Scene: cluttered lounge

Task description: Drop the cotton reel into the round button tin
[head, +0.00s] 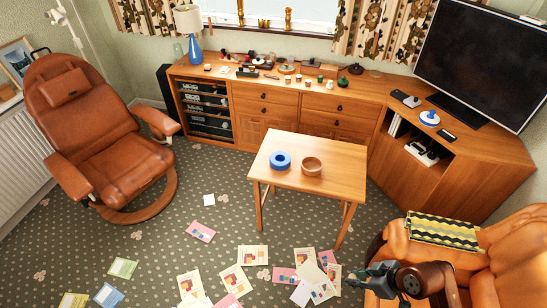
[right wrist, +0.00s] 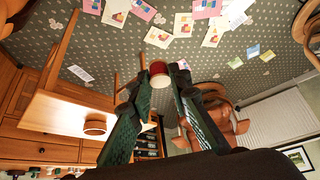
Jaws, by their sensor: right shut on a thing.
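My right gripper (head: 372,277) is at the bottom right of the head view, in front of the orange armchair and well away from the small table. In the right wrist view its two green-padded fingers (right wrist: 158,84) are shut on a small red and white cotton reel (right wrist: 158,70). I cannot make out the reel in the head view. On the table stand a blue round thing with a dark centre (head: 280,161) and a brown round open container (head: 312,166), side by side. I cannot tell surely which is the button tin. My left gripper is not in view.
The small wooden table (head: 335,183) has bare top around the two round things. Several cards and papers (head: 253,255) lie on the carpet before it. A long sideboard (head: 275,92) with clutter stands behind. A recliner (head: 95,130) is left, an orange armchair (head: 510,255) right.

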